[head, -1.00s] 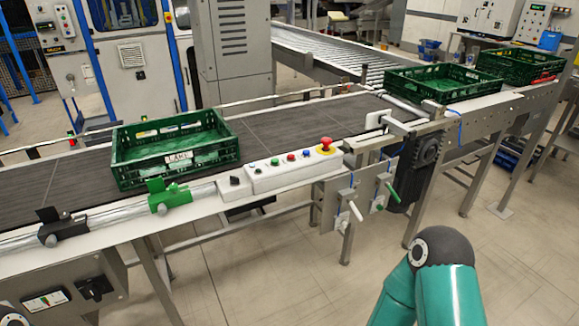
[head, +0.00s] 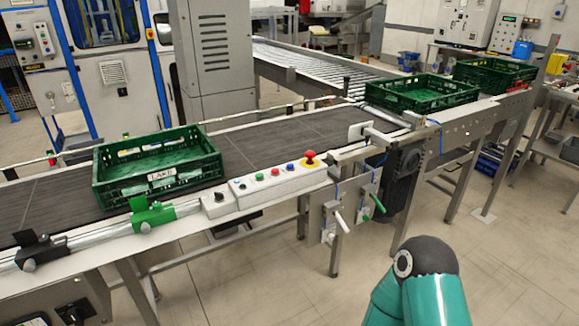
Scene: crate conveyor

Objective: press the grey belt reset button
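A white control box (head: 270,186) sits on the front rail of the conveyor. I cannot make out for certain which button is grey. Neither gripper is in view. Only a teal link of my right arm, with a dark joint, shows at the bottom right, apart from the control box.
A green crate (head: 104,200) with a label stands on the dark belt (head: 262,142). Two more green crates stand at the far right end. Green and black clamps (head: 152,214) sit on the front rail. Levers hang below the box. The floor in front is clear.

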